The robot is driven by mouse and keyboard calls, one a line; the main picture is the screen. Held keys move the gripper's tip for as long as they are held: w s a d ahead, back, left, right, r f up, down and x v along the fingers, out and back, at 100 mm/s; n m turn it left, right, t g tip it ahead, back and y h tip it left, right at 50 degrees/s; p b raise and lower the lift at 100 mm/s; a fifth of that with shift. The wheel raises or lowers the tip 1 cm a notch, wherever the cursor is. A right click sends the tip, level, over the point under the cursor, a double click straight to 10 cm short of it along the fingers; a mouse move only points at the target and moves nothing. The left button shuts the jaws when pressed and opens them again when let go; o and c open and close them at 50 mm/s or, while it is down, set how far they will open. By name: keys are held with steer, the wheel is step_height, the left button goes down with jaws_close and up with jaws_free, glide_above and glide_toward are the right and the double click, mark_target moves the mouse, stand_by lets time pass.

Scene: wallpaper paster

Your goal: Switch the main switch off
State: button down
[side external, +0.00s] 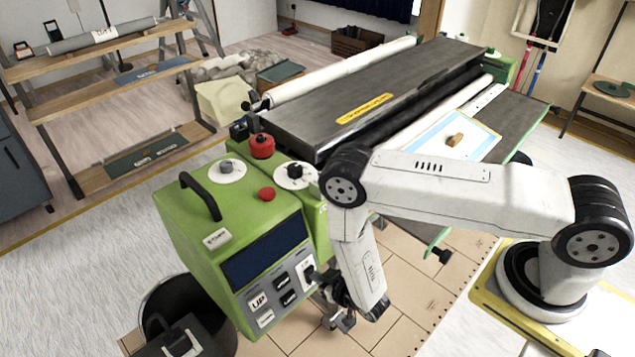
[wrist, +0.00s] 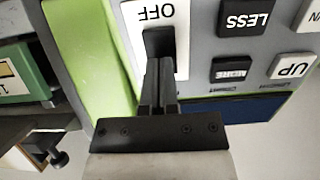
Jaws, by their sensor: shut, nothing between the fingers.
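The green paster machine (side external: 190,225) has a grey front control panel. The main switch (side external: 308,273) is a black lever on a white plate at the panel's right side. In the wrist view, where the lettering is upside down, the plate (wrist: 182,45) reads OFF beside the black lever (wrist: 158,38). My gripper (side external: 325,292) is close in front of the panel at the switch. Its closed, empty fingers (wrist: 157,75) point at the lever and overlap it in the wrist view. I cannot tell whether they touch it, or which way the lever is set; the plate's other end is hidden.
Buttons UP (side external: 258,302), MORE (side external: 282,282) and LESS (side external: 289,299) sit left of the switch. A red knob (side external: 262,146) and a red button (side external: 267,194) are on top. A black bucket (side external: 160,300) stands below left. A long paste table (side external: 350,100) extends behind.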

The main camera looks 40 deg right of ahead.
steer(key=shift+s, duration=0.1)
steer(key=s+f+v, duration=0.1)
steer(key=f+v, duration=0.2)
steer(key=v, duration=1)
steer(key=shift+s, duration=0.35)
steer(key=shift+r, duration=0.1)
steer(key=shift+w, duration=0.1)
